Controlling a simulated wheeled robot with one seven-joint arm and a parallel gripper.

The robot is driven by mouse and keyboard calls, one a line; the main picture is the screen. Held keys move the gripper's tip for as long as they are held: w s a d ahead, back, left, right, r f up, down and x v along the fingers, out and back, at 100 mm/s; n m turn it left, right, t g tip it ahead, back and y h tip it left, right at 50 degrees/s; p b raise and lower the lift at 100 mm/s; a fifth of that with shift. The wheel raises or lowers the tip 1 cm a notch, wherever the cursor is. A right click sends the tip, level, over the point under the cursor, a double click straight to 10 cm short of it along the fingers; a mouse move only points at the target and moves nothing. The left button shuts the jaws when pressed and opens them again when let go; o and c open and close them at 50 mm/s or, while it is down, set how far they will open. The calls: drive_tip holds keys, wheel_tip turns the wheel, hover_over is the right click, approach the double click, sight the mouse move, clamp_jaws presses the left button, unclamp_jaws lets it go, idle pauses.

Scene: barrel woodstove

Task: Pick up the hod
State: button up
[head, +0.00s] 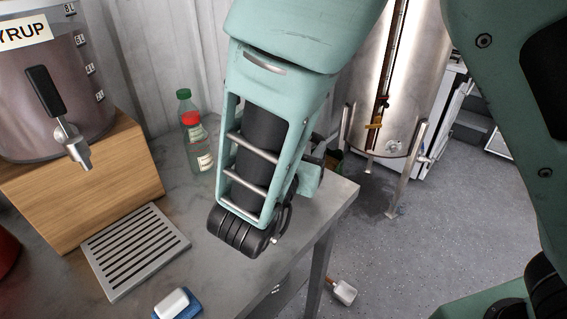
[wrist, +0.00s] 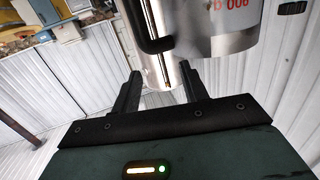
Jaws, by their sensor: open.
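I cannot make out a hod for certain in either view. A small dark object (head: 333,160) shows partly behind my arm at the table's far edge in the head view, too hidden to name. My gripper (wrist: 162,78) shows in the wrist view with its two dark fingers apart and nothing between them close up. The steel tank (wrist: 215,30) stands beyond the fingers. In the head view my arm hangs over the table and hides most of the gripper.
The grey table (head: 200,255) holds a syrup dispenser (head: 60,95) on a wooden block (head: 95,190), a slotted drip tray (head: 137,250), bottles (head: 197,145) and a blue-and-white item (head: 177,303). A wooden-handled tool (head: 343,291) lies on the floor. Open floor (head: 450,220) lies right.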

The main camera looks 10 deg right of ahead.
wheel_tip(320, 180, down, 7)
drive_tip(key=s+h, duration=0.1)
drive_tip(key=h, duration=0.1)
drive_tip(key=shift+f+p+x, duration=0.15)
drive_tip(key=shift+p+x, duration=0.5)
drive_tip(key=shift+x, duration=1.3)
drive_tip(key=shift+f+p+x, duration=0.2)
drive_tip(key=shift+p+x, duration=0.4)
drive_tip(key=shift+x, duration=1.35)
drive_tip(key=shift+s+d, duration=0.1)
drive_tip(key=shift+d, duration=0.05)
drive_tip(key=shift+c, duration=0.3)
drive_tip(key=shift+m, duration=0.3)
clamp_jaws()
